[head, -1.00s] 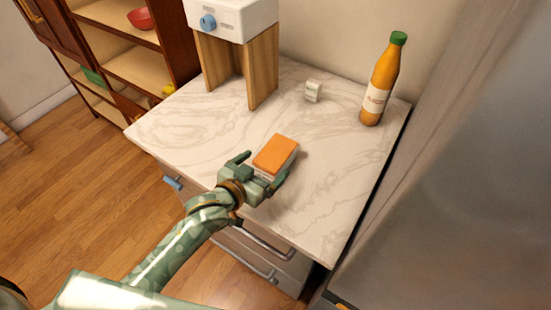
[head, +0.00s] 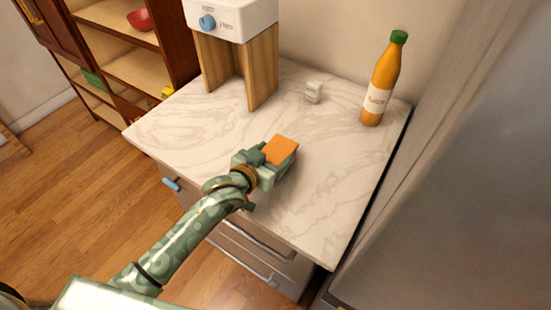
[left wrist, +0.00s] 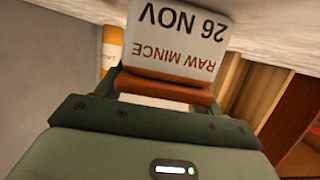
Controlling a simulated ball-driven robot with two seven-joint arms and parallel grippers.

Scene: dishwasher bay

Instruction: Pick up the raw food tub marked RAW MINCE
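The raw food tub marked RAW MINCE (head: 281,150) has an orange lid and shows at the end of my left arm, over the middle of the marble worktop (head: 330,190). My left gripper (head: 272,160) has its fingers on either side of the tub and looks shut on it. In the left wrist view the tub's white label (left wrist: 180,38) reads RAW MINCE, 26 NOV, upside down, with the orange lid edge between the dark green fingers. I cannot tell if the tub's underside, which is hidden, touches the worktop. My right gripper is not in view.
An orange bottle with a green cap (head: 382,80) stands at the back right. A small white block (head: 313,92) is near the wall. A white box with a blue knob (head: 230,18) sits on a wooden stand (head: 262,70). A grey panel (head: 460,190) bounds the right side.

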